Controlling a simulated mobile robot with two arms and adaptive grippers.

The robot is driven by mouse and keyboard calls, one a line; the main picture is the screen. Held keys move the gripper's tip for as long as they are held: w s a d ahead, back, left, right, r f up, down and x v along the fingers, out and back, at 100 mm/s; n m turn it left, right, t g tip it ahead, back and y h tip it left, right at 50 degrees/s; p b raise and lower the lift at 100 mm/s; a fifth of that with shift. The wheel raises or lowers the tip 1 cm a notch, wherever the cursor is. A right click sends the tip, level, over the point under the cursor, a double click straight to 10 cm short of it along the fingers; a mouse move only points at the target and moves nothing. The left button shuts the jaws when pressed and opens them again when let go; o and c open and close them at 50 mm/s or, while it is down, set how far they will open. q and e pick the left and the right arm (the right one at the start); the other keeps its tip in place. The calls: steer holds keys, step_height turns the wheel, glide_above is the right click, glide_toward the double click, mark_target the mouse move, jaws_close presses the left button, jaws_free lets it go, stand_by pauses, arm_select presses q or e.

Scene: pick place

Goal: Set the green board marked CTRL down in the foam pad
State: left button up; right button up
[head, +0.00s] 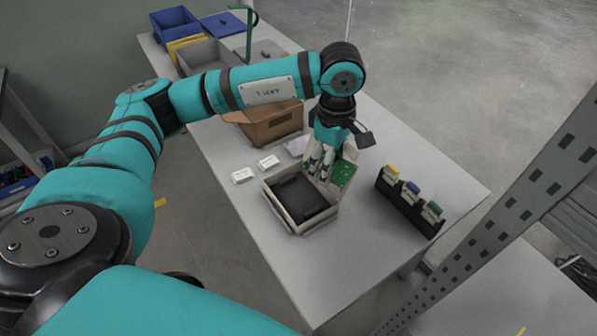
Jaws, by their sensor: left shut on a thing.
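A green board (344,174) is held by my left gripper (320,175), which is shut on it. The gripper points down over the right back part of a light open box. The dark foam pad (300,195) lies inside this box (296,227). The board is at the right of the pad, near the box's right wall. I cannot tell whether it touches the box, and its CTRL mark is too small to read. The gripper's fingers hide part of the board. My right gripper is not in view.
A black rack (408,207) with several coloured pieces stands right of the box. A brown cardboard box (272,126) is behind, with small white cards (242,175) to the left. Blue and grey bins (174,22) fill the table's far end. The front table (330,285) is clear.

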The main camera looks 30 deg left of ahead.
arm_select(q)
steer(key=w+a+f+n+b, duration=0.1)
steer(key=a+f+n, duration=0.15)
steer(key=n, duration=0.45)
steer(key=w+a+f+n+b, duration=0.15)
steer(key=f+n, duration=0.25)
steer(key=n, duration=0.4)
steer(key=n+b, duration=0.1)
steer(key=n, duration=1.6)
glide_toward(300, 198)
step_height(300, 198, down, 4)
steer(key=b, duration=0.4)
steer(key=shift+s+r, duration=0.1)
steer(key=shift+r, duration=0.05)
steer(key=shift+f+b, duration=0.4)
steer(key=shift+f, duration=0.3)
steer(key=shift+f+b, duration=0.3)
steer(key=shift+f, duration=0.5)
